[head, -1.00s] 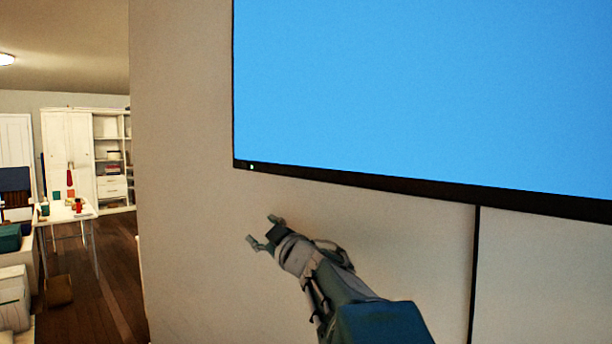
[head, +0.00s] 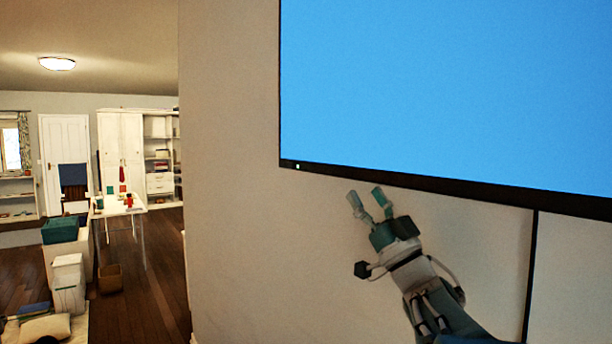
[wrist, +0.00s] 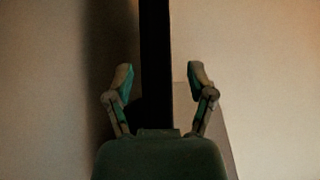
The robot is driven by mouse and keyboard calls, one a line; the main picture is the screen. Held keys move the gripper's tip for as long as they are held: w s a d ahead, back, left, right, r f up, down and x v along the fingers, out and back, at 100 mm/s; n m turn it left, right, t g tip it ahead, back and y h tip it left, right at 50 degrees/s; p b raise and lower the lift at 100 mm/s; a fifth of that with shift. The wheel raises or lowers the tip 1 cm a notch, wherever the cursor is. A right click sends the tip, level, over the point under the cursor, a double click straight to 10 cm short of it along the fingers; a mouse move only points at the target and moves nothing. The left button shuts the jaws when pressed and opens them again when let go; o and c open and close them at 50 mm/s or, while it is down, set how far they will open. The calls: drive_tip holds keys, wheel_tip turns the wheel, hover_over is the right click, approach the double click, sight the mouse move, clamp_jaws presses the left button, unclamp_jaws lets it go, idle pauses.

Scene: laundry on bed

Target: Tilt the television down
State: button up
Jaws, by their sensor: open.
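The television (head: 440,90) is mounted on the wall at the upper right of the head view, with a bright blue screen and a thin black frame. Its lower edge slopes down to the right. My gripper (head: 368,203) is open and empty, just below the lower edge near its left part. I cannot tell if it touches the edge. In the wrist view, my gripper (wrist: 160,85) has its two fingers apart, on either side of a dark vertical bar (wrist: 155,60), which looks like the television seen edge-on. How far off the bar is, I cannot tell.
A pale wall (head: 230,150) fills the middle, with a black cable or strip (head: 531,270) below the television. At left is a room with a white table (head: 122,207), a white cabinet (head: 120,150), boxes (head: 68,285) and open dark wooden floor (head: 150,285).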

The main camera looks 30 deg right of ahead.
sight(353, 175)
drive_tip(key=shift+h, duration=0.3)
drive_tip(key=x, duration=0.5)
drive_tip(key=shift+w, duration=0.1)
drive_tip(key=shift+c, duration=0.3)
clamp_jaws()
